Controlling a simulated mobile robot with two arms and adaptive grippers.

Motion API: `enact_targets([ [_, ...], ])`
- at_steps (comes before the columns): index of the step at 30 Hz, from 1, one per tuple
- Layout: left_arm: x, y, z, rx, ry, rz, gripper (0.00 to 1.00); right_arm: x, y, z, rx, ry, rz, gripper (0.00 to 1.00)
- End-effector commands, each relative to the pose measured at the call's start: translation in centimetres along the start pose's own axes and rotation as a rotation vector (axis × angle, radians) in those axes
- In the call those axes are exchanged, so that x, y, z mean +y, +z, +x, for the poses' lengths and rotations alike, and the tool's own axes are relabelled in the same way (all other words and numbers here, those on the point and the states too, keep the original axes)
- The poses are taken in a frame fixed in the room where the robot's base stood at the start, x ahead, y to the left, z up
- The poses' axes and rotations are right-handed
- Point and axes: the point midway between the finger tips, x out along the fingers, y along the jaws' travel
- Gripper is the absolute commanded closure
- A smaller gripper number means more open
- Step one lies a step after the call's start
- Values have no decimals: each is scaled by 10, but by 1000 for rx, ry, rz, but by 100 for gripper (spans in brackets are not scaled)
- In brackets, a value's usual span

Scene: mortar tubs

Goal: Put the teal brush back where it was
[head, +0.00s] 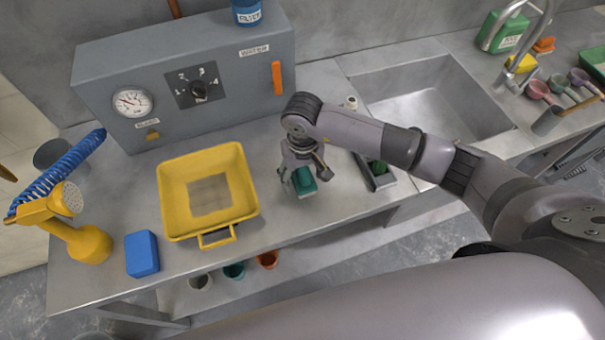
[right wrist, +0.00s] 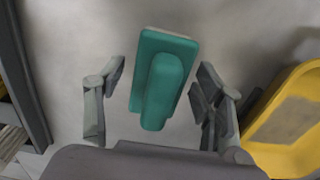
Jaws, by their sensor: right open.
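The teal brush (head: 304,181) is on the grey worktop, between the yellow tray and a small dark tray, directly under my right gripper (head: 303,173). In the right wrist view the brush (right wrist: 163,80) shows a teal back with a raised teal grip and a pale strip along its far edge. My right gripper (right wrist: 161,82) is open, with one finger on each side of the brush and a visible gap on both sides. My left gripper is not in view.
A yellow tray (head: 172,190) lies left of the brush. A dark tray (head: 381,183) with a green item stands right. A blue block (head: 142,254) and yellow watering can (head: 88,243) are at left. Behind stands a grey gauge box (head: 225,95); a sink (head: 440,105) is at right.

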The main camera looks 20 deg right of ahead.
Motion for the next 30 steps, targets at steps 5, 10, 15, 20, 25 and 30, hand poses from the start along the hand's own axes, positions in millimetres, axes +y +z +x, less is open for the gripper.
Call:
enact_targets([
  [5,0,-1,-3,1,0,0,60,0,0,-2,-1,0,0,38],
  [10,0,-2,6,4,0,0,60,0,-2,-20,6,0,-2,38],
  [15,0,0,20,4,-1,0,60,0,-2,-57,8,0,-2,38],
  [20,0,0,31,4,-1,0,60,0,-2,-90,6,0,-2,38],
  [25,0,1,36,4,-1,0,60,0,-1,-113,3,0,0,38],
  [30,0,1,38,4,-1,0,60,0,0,-122,0,1,0,38],
])
